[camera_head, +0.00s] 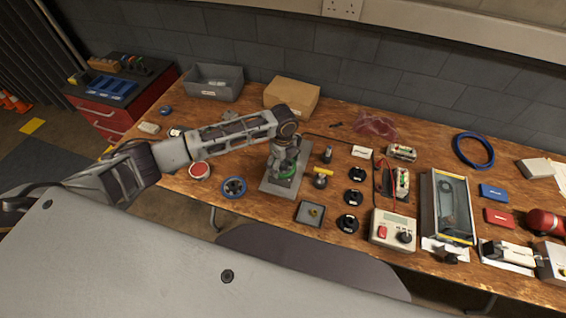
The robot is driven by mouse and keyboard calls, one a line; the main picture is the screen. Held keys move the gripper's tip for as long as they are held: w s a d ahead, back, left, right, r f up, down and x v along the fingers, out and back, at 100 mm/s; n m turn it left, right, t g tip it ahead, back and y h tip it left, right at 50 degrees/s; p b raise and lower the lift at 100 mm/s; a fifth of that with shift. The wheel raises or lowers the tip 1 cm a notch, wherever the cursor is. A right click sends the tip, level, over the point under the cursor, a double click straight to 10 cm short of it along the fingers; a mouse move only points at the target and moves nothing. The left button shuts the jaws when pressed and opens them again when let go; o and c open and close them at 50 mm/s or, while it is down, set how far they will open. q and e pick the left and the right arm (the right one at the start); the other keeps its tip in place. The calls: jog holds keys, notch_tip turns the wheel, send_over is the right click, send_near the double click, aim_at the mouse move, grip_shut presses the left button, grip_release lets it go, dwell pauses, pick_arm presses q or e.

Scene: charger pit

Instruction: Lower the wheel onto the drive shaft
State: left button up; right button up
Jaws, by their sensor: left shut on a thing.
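My left gripper (283,166) points down over the grey base plate (268,187) near the front middle of the bench. It is shut on a green wheel (289,172), which shows just below and beside the fingers. The gripper hides much of the wheel and whatever stands on the plate under it. I cannot make out the drive shaft, nor tell whether the wheel touches it. A blue wheel (233,187) lies on the bench to the left of the plate. My right gripper is not in view.
A small dark tray (309,212) lies in front. A red-topped round thing (199,170) is at left. A cardboard box (292,95) and grey bin (214,83) stand behind.

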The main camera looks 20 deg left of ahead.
pick_arm(q)
jog(key=shift+f, duration=0.15)
dwell(0.8)
jog(key=o, duration=1)
jog(key=shift+f, duration=0.1)
jog(key=shift+c, duration=0.7)
jog(key=shift+r+p, duration=1.6)
jog(key=shift+p, duration=0.1)
jog(key=shift+r+p, duration=1)
jog(key=shift+r, duration=0.5)
